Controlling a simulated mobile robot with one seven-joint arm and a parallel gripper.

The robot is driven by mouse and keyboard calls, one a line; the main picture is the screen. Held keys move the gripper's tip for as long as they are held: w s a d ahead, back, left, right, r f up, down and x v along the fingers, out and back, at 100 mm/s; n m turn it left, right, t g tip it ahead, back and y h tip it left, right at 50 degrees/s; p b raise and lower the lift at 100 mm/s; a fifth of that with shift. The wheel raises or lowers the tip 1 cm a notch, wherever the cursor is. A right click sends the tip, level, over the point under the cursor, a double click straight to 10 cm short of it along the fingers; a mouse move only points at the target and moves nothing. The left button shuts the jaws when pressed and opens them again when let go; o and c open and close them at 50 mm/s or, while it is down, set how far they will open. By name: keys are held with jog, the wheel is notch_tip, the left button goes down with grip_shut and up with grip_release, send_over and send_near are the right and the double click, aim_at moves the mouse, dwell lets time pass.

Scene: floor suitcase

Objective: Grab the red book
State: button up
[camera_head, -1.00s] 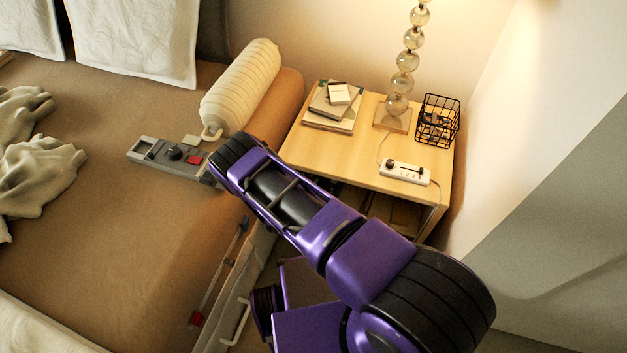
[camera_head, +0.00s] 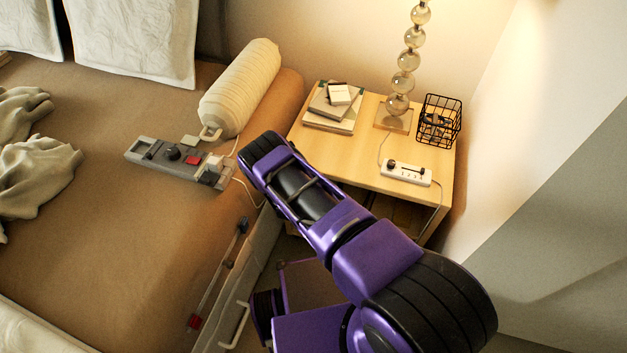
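I cannot make out a red book in the head view. A small stack of books (camera_head: 333,110) lies on the nightstand, with grey, white and teal edges and a small white item on top. My purple and black arm reaches up from the lower right, and its upper end stands in front of the nightstand's left edge. My gripper does not show; any part of the arm beyond this end is hidden.
The wooden nightstand (camera_head: 365,165) also holds a glass-ball lamp (camera_head: 405,62), a black wire basket (camera_head: 439,122) and a white power strip (camera_head: 406,173). On the brown bed (camera_head: 120,250) are a grey control panel (camera_head: 152,151), a cream bolster (camera_head: 240,88) and a crumpled cloth (camera_head: 38,175).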

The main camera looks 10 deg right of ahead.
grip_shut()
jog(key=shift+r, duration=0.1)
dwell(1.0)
